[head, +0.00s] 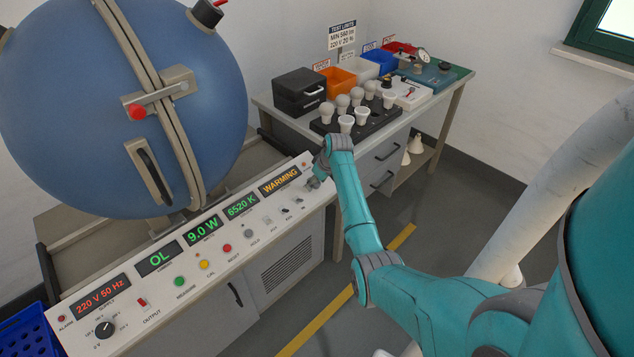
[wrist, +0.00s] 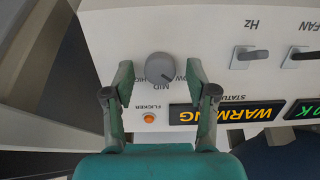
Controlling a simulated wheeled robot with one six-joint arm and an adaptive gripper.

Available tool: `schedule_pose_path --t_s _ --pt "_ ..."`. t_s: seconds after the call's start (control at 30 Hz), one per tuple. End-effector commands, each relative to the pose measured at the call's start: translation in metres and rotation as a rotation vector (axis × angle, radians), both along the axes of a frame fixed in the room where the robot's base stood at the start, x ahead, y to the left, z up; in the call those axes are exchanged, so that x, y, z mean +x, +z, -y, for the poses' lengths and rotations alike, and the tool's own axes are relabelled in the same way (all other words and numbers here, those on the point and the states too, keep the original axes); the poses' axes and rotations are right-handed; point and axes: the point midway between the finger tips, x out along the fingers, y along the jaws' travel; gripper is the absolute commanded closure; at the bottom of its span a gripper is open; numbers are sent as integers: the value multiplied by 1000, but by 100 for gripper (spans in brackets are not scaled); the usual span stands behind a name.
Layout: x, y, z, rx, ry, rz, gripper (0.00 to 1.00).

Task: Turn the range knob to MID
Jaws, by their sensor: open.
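The range knob (wrist: 159,67) is a round grey dial on the white panel, seen upside down in the wrist view. MID is printed on its display side, with LOW partly covered at the right and HIGH partly covered at the left. The knob's pointer setting is too small to read surely. My gripper (wrist: 159,74) is open, with one finger on each side of the knob and a visible gap to each. In the head view my gripper (head: 319,171) is at the panel's far right end and hides the knob.
An orange flicker lamp (wrist: 149,117) and the WARMING status display (wrist: 228,113) lie close to the fingers. A blue sphere (head: 125,100) rises behind the console. A bench holds a black bulb tray (head: 372,127).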

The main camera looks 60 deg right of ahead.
Motion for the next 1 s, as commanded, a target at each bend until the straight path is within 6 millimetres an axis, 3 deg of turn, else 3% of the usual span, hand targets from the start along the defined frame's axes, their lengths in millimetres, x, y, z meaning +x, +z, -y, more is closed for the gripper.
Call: schedule_pose_path --t_s 0.07,0.27,0.3,0.67,1.0 --pt "0 0 0 0 0 0 48" --pt "0 0 0 0 0 0 98" --pt "0 0 0 0 0 0 100" --pt "0 0 0 23 -46 5 100" --pt "-1 0 1 130 -259 30 100"
